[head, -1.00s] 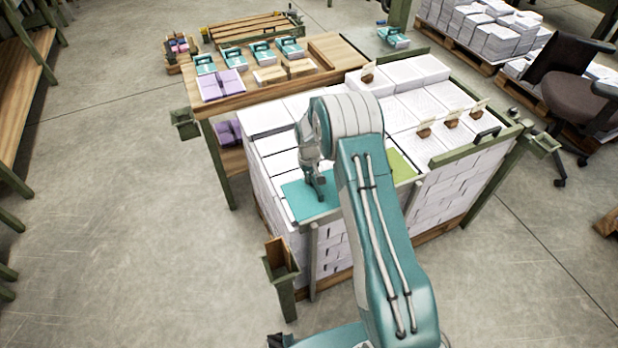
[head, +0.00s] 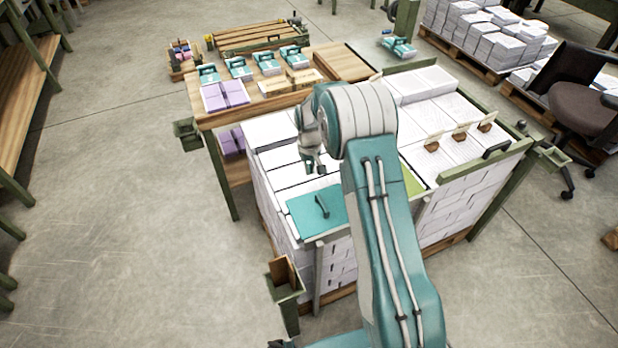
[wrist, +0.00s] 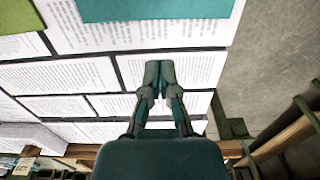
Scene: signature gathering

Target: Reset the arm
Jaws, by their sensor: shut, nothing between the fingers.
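My gripper (head: 314,166) is over the paper-covered top of the large stack, just beyond the teal panel (head: 328,220) at its near corner. In the wrist view my gripper (wrist: 160,66) is shut, with its fingertips together and nothing between them. Printed sheets (wrist: 62,76) lie below it. The teal panel also shows at the top of the wrist view (wrist: 150,8). A dark handle-like piece (head: 322,206) rests on the panel, apart from the gripper. My arm hides part of the stack.
A wooden table (head: 340,62) behind the stack holds teal-labelled packs (head: 239,67) and a purple bundle (head: 225,95). A green post box (head: 285,281) stands at the near corner. An office chair (head: 574,100) is at the right. Open floor (head: 120,220) lies at the left.

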